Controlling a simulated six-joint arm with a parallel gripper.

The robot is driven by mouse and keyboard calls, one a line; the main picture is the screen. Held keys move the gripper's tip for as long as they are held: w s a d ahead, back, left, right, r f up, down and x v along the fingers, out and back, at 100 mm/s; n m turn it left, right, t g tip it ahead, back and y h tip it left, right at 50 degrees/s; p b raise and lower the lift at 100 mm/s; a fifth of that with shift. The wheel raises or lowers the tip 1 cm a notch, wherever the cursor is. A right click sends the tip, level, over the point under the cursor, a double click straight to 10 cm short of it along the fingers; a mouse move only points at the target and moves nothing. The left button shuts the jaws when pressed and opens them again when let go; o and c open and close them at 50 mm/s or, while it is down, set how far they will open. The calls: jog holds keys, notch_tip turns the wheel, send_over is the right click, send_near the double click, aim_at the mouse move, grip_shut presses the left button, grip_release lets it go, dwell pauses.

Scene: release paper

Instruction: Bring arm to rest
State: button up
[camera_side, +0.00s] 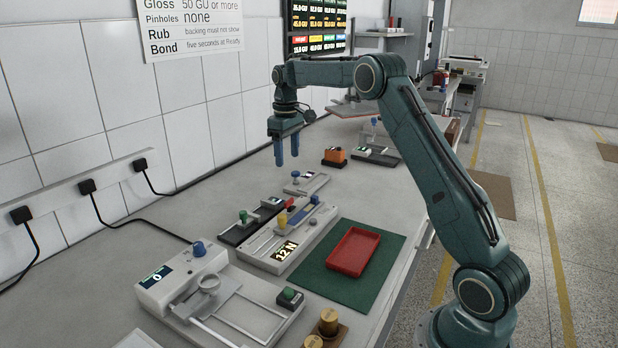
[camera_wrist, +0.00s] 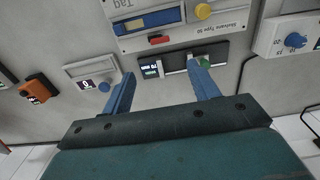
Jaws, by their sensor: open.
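My gripper (camera_side: 287,158) hangs from the raised arm with its two blue fingers pointing down. It is open and empty, in the air above the bench, near the wall. In the wrist view, the gripper (camera_wrist: 161,68) has its fingers spread apart with nothing between them. Beyond the fingertips lies a dark device with a green knob (camera_wrist: 204,61); the right finger partly covers it. No finger visibly touches anything.
A red tray (camera_side: 353,252) lies empty on a green mat (camera_side: 310,275). A white device with a blue knob (camera_side: 199,248), a "12 N" device (camera_side: 284,252), and an orange device (camera_side: 335,157) stand on the bench. Brass weights (camera_side: 328,322) stand at the front.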

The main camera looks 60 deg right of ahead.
jog(key=s+a+r+t, duration=0.3)
jog(key=s+a+r, duration=0.9)
jog(key=s+a, duration=0.35)
jog(key=s+a+f+t, duration=0.1)
jog(key=s+a, duration=0.1)
jog(key=s, duration=0.4)
jog(key=s+a+f, duration=0.2)
jog(key=s+a, duration=0.1)
jog(key=s, duration=0.3)
jog(key=s+a+f+t, duration=0.1)
jog(key=s+a+f, duration=0.1)
jog(key=s, duration=0.5)
jog(key=shift+a+f+t, duration=0.25)
jog(key=shift+a+t, duration=0.05)
jog(key=shift+a, duration=0.45)
